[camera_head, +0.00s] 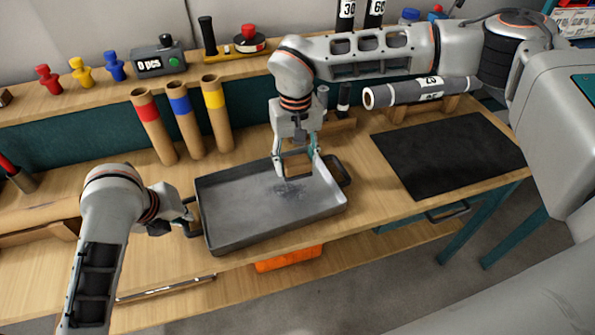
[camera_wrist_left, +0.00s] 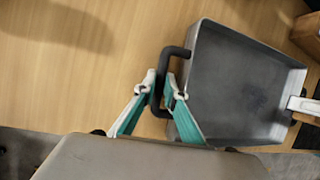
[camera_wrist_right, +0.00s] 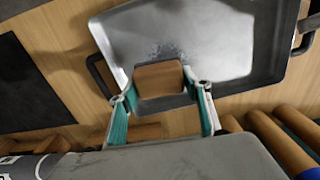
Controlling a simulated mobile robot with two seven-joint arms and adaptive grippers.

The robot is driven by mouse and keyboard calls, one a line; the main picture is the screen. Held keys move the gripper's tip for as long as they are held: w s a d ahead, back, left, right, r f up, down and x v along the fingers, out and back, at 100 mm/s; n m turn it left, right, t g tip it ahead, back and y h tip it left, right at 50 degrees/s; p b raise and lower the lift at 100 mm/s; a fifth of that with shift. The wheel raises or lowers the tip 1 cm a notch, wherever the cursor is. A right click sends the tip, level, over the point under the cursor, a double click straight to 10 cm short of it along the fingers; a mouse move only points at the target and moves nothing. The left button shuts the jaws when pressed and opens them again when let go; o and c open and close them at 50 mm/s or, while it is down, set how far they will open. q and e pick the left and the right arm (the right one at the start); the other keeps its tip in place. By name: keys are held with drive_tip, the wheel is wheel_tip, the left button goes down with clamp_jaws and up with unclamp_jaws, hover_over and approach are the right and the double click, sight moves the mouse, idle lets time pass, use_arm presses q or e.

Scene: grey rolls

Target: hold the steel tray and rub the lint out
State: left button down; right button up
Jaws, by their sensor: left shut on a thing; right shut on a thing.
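The steel tray (camera_head: 240,212) is a shallow grey pan with a dark handle at each end, lying on the wooden bench. My left gripper (camera_head: 190,218) is shut on the tray's left handle, which also shows in the left wrist view (camera_wrist_left: 171,70). My right gripper (camera_head: 296,170) is shut on a brown block (camera_wrist_right: 158,80) inside the tray. The block is at or just above the tray floor; I cannot tell whether it touches. A dark speckled patch of lint (camera_head: 290,190) lies on the tray floor beside the block.
A black mat (camera_head: 447,155) lies to the right of the tray. Tubes with red (camera_head: 154,125), blue (camera_head: 186,120) and yellow (camera_head: 217,113) bands stand behind it. A grey roll (camera_head: 420,91) rests at the back right. An orange thing (camera_head: 289,259) is below the bench's front edge.

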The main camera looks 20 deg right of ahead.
use_arm(q)
drive_tip(key=shift+a, duration=0.1)
use_arm(e)
drive_tip(key=r, duration=0.1)
hover_over(276, 191)
drive_tip(key=s, duration=0.1)
drive_tip(key=shift+s+d+f, duration=0.1)
drive_tip(key=shift+s+f, duration=0.05)
drive_tip(key=shift+f, duration=2.95)
drive_tip(key=shift+d+f, duration=0.35)
drive_tip(key=shift+f, duration=0.4)
drive_tip(key=shift+c, duration=0.5)
drive_tip(key=shift+w+d, duration=0.2)
drive_tip(key=shift+d, duration=1.7)
drive_tip(key=shift+s+a, duration=0.1)
drive_tip(key=shift+a, duration=2.2)
drive_tip(key=shift+w, duration=0.4)
drive_tip(key=shift+w+d, duration=0.2)
drive_tip(key=shift+d, duration=0.05)
drive_tip(key=shift+w+d, duration=0.15)
drive_tip(key=shift+d, duration=0.95)
drive_tip(key=shift+w+d, duration=0.1)
drive_tip(key=shift+d, duration=0.95)
drive_tip(key=a, duration=0.5)
drive_tip(key=shift+s, duration=0.3)
wheel_tip(276, 191, up, 8)
drive_tip(key=shift+d, duration=0.15)
